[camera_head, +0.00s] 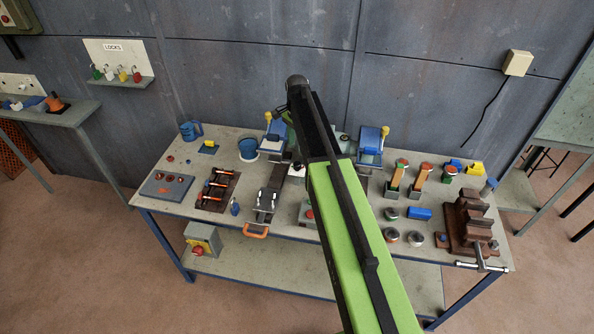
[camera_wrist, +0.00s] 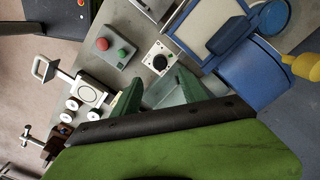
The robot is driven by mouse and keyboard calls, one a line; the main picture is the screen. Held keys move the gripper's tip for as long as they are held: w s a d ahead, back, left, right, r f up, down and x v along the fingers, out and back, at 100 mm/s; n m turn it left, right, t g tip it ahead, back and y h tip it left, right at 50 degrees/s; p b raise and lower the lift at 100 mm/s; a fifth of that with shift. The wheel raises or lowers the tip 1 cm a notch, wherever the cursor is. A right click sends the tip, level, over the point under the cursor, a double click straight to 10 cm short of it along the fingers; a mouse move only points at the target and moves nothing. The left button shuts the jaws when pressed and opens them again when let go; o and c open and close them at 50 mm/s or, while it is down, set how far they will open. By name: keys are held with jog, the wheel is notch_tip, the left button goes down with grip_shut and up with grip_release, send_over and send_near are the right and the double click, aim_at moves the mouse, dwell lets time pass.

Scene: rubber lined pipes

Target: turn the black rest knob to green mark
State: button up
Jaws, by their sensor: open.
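A black round knob (camera_wrist: 159,62) sits on a small white square plate (camera_wrist: 149,56) on the bench, seen near the top middle of the wrist view. In the head view a small white plate (camera_head: 297,171), probably the same one, shows just left of my arm. The green mark is too small to make out for certain. My gripper (camera_wrist: 160,92) shows as green fingers spread apart below the plate in the wrist view. It is open and empty, and apart from the knob in the picture. In the head view my arm hides the gripper's fingertips.
A grey box with red and green buttons (camera_wrist: 112,50) stands left of the knob. A blue hinged device (camera_wrist: 250,70) with a yellow handle is close on the right. A toggle clamp (camera_head: 265,203) and a vice (camera_head: 470,225) stand on the crowded bench (camera_head: 350,218).

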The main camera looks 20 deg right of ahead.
aim_at(297, 163)
notch_tip(297, 163, down, 10)
jog(key=b, duration=0.8)
jog(key=shift+r, duration=0.1)
grip_shut()
